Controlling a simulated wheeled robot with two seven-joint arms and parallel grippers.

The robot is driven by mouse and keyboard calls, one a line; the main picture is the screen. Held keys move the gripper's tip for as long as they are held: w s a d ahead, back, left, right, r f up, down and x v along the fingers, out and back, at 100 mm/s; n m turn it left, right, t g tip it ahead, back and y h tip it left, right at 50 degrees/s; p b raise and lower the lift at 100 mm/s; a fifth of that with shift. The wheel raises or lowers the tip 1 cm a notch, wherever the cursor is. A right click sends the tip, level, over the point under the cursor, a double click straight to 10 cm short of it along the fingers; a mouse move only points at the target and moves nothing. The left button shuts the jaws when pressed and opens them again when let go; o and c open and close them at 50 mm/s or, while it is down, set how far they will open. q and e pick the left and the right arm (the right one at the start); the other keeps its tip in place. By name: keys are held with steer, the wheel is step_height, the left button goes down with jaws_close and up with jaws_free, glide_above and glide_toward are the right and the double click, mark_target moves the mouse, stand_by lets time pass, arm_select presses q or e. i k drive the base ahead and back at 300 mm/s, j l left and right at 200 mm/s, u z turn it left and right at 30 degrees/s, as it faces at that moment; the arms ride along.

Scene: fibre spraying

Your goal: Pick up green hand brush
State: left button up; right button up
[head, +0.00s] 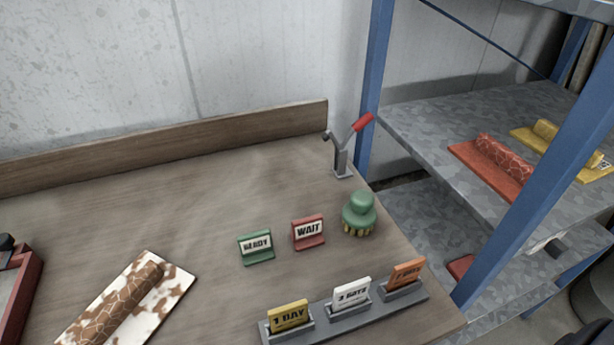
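The green hand brush (359,214) stands upright on the wooden table near its right edge, with its yellowish bristles facing down. It is just right of the red WAIT sign and nothing touches it from above. Neither of my grippers shows clearly in the head view. A dark shape at the bottom right corner is too cut off to identify.
A green READY sign (256,247) and red WAIT sign (308,232) stand left of the brush. A grey holder (337,323) with day cards is in front. A red-handled clamp (343,155) stands behind. A blue-post shelf (440,125) is at right; a patterned roll (118,305) lies left.

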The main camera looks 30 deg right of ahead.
mark_target(359, 214)
steer(key=z, duration=1.2)
